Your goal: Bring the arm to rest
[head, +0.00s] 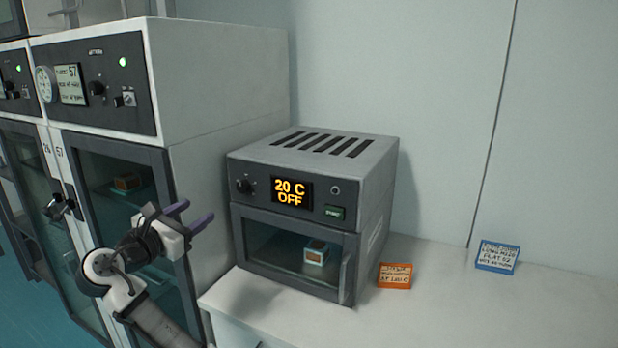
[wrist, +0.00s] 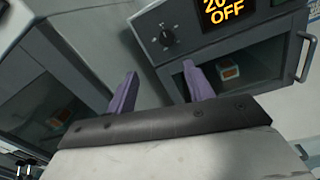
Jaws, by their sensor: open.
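My gripper (head: 193,216) is at the left of the head view, with two purple fingers spread apart and nothing between them. It is in front of the tall cabinet's glass door and left of a small grey oven (head: 376,180). In the wrist view my gripper (wrist: 158,88) points toward the gap between the cabinet and the oven. The fingers appear apart from both, though the exact clearance cannot be told.
The oven stands on a white counter (head: 460,295), shut, its display reading 20 C OFF, a small box (head: 316,252) inside. The cabinet (head: 225,90) holds another small box (head: 128,182).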

